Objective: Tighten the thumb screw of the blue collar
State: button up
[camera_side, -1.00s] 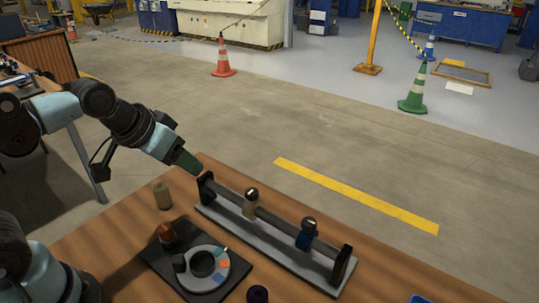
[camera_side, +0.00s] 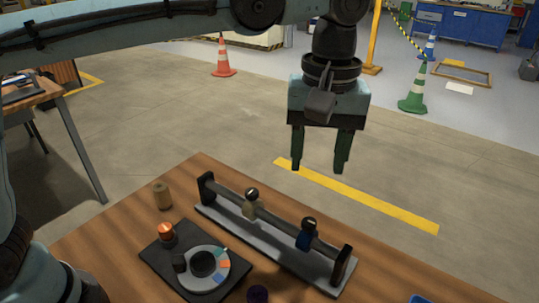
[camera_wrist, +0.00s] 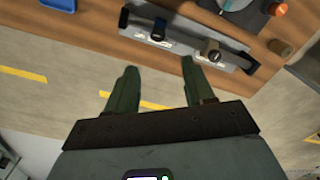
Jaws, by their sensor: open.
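The blue collar (camera_side: 305,239) sits on the dark shaft (camera_side: 280,226) near its right end, with a dark round thumb screw (camera_side: 310,223) on top. A beige collar (camera_side: 250,208) with a similar screw sits further left on the same shaft. In the wrist view the blue collar (camera_wrist: 159,28) is left of the beige collar (camera_wrist: 210,52). My gripper (camera_side: 319,168) is open and empty, pointing down. It hangs in the air above and behind the shaft, apart from both collars. In the wrist view its two green fingers (camera_wrist: 155,75) are spread wide. Whether the screw is loose cannot be told.
The shaft rests between two dark end supports on a grey base (camera_side: 225,222) on the wooden table (camera_side: 110,232).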

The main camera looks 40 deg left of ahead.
aim_at(309, 221)
notch_tip(309, 221, down, 12)
jog(key=shift+s+f, duration=0.1)
jog(key=shift+s, duration=0.05)
dwell(0.6)
jog(key=shift+c, duration=0.3)
grip_shut()
